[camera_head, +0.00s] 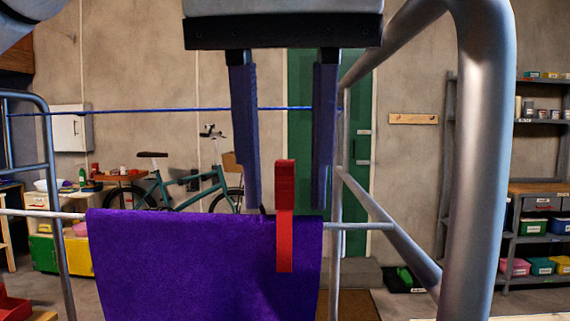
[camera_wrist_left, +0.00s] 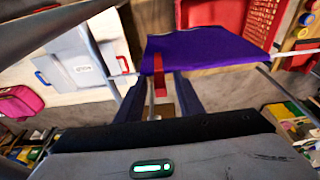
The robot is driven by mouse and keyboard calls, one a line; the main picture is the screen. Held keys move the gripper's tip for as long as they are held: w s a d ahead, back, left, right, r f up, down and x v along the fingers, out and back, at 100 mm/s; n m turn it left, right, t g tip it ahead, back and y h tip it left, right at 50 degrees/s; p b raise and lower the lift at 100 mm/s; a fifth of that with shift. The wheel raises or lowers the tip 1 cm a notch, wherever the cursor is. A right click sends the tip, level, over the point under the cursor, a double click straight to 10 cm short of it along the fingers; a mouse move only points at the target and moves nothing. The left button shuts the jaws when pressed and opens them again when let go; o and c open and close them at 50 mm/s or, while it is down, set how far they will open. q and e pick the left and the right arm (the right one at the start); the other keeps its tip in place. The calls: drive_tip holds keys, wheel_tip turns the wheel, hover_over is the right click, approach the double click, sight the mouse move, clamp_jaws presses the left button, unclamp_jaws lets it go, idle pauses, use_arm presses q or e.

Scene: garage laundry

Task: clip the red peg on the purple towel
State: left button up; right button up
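The purple towel (camera_head: 190,265) hangs over a thin horizontal rail (camera_head: 360,227); it also shows in the left wrist view (camera_wrist_left: 205,50). The red peg (camera_head: 285,215) stands upright at the towel's top edge near its right end, its lower part in front of the cloth and its top above the rail. It also shows in the left wrist view (camera_wrist_left: 159,76). My left gripper (camera_head: 287,200) points down with its fingers apart, one on each side of the peg, with gaps between. The fingers show in the left wrist view (camera_wrist_left: 160,95) too. My right gripper is not in view.
A thick grey metal frame (camera_head: 480,160) rises close at the right. A blue line (camera_head: 170,110) runs across behind the gripper. A bicycle (camera_head: 185,185), a green door (camera_head: 300,130) and shelves (camera_head: 540,200) stand farther back.

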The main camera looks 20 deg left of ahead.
use_arm(q)
drive_tip(key=shift+r, duration=0.15)
drive_tip(key=p+v, duration=0.6)
drive_tip(key=v, duration=0.4)
drive_tip(key=shift+p, duration=0.3)
drive_tip(key=shift+s, duration=0.2)
